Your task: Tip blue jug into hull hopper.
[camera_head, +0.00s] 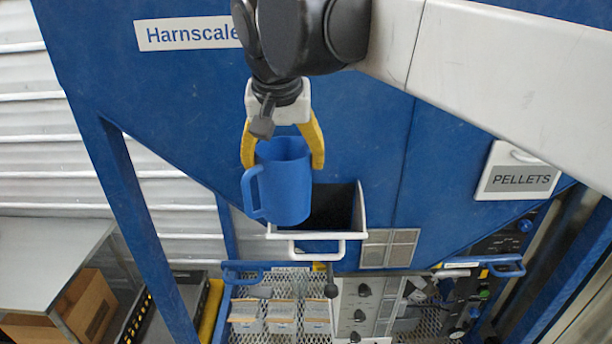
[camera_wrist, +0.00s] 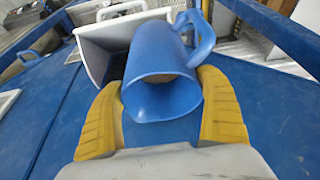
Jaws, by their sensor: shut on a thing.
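The blue jug (camera_head: 284,183) is held between the yellow fingers of my gripper (camera_head: 283,152), with its handle at the left in the head view. It looks close to upright, at most slightly tilted. In the wrist view the jug (camera_wrist: 160,88) shows its open mouth, and brownish contents are visible inside. The fingers of my gripper (camera_wrist: 165,110) press on both sides of it. The hull hopper appears as an open white-rimmed chute (camera_head: 318,236) with a dark inside, just below and right of the jug. Its white wall (camera_wrist: 100,50) shows behind the jug in the wrist view.
A blue sloped housing carries a Harnscale sign (camera_head: 188,34). A white PELLETS hatch (camera_head: 518,172) is at the right. Below stand a mesh shelf with small labelled bins (camera_head: 280,316) and a grey control box (camera_head: 360,308). A cardboard box (camera_head: 85,308) is at lower left.

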